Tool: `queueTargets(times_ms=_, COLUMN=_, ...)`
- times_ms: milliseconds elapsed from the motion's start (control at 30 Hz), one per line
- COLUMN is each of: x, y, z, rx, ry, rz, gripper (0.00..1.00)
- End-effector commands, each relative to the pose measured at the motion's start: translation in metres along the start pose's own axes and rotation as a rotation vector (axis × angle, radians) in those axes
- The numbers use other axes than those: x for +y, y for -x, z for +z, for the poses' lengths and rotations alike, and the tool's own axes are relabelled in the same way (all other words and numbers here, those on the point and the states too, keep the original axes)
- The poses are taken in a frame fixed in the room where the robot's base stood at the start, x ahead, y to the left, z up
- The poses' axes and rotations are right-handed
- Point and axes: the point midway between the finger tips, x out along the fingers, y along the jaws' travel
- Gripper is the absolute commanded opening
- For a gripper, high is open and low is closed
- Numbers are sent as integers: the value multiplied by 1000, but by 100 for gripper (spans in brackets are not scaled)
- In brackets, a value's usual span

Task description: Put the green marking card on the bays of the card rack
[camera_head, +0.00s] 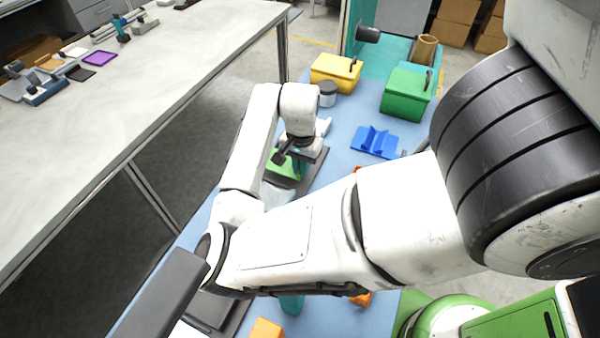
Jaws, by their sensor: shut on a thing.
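My gripper (288,155) is below the end of my white arm, over the left part of the blue bench top. A green flat piece (284,168), which looks like the green marking card, is at its fingertips, and my gripper is shut on it. My wrist hides part of the card, and I cannot tell whether it touches the dark surface under it. A blue rack with upright fins (376,141), which looks like the card rack, stands to the right of my gripper, clear of it.
Behind are a yellow box (336,72), a green box (408,94) and a grey-lidded jar (327,93). Orange blocks (267,328) lie at the front, partly hidden by my arm. A long white table (150,90) stands at left. Blue bench top is free around the rack.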

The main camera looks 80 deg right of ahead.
Motion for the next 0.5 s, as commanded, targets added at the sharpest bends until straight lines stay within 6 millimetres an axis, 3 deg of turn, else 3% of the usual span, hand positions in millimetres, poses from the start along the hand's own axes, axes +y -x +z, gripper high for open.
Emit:
queueTargets(times_ms=233, x=-3, y=-30, z=0, rx=-2, ry=2, rz=2, gripper=0)
queueTargets(times_ms=500, x=-3, y=-34, z=0, rx=0, ry=1, rz=0, gripper=0)
